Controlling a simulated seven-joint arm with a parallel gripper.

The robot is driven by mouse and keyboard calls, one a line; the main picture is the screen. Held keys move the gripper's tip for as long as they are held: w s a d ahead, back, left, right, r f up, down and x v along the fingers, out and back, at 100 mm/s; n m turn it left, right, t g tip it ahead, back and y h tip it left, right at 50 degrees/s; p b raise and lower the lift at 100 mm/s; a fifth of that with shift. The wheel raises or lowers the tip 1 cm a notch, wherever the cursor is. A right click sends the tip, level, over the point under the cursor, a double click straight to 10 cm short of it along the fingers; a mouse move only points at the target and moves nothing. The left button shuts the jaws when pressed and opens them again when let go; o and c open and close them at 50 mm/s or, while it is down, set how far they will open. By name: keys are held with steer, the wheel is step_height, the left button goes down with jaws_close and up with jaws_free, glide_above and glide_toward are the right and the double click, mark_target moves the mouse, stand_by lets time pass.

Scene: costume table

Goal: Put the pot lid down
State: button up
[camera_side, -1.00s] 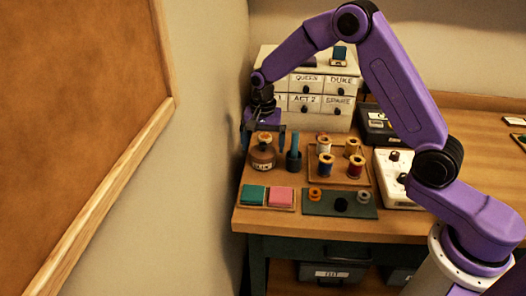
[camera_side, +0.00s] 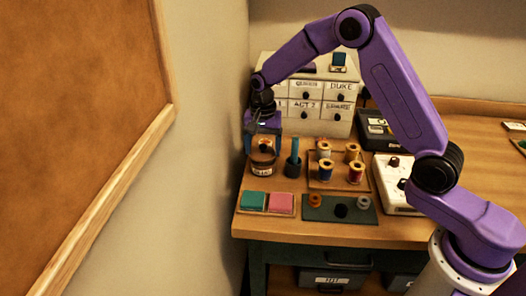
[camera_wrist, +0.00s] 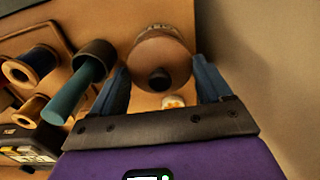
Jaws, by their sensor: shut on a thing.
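The pot lid (camera_wrist: 148,55) is round and brown with a dark knob, between my gripper's two blue fingers in the wrist view. My gripper (camera_wrist: 161,68) is shut on it. In the side view my gripper (camera_side: 263,150) points down over the small brown labelled pot (camera_side: 263,169) at the table's left end. The lid is at the pot's mouth; the fingers partly hide it, and I cannot tell whether it is seated or slightly raised.
A dark cup with a teal stick (camera_side: 294,165) stands close to the right. A tray of thread spools (camera_side: 338,183) lies beyond it. Teal and pink pads (camera_side: 268,201) are in front, labelled drawers (camera_side: 318,95) behind, and the wall is close on the left.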

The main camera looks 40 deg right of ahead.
mark_target(263, 145)
step_height(263, 145, up, 14)
steer(key=shift+f, duration=0.15)
steer(key=s+d, duration=0.1)
steer(key=d, duration=0.1)
steer(key=s+d, duration=0.4)
steer(key=shift+s+d+r, duration=0.1)
steer(key=shift+d+r, duration=0.15)
steer(key=shift+d, duration=0.05)
steer(key=s+d, duration=0.6)
steer(key=s, duration=0.1)
step_height(263, 145, down, 6)
steer(key=f, duration=0.1)
steer(key=w+f, duration=0.3)
steer(key=w, duration=0.1)
steer(key=w+f, duration=0.3)
steer(key=w, duration=0.2)
steer(key=w+f, duration=0.3)
steer(key=w, duration=0.1)
steer(key=shift+w+d, duration=0.25)
steer(key=shift+w+f, duration=0.2)
steer(key=shift+f, duration=1.55)
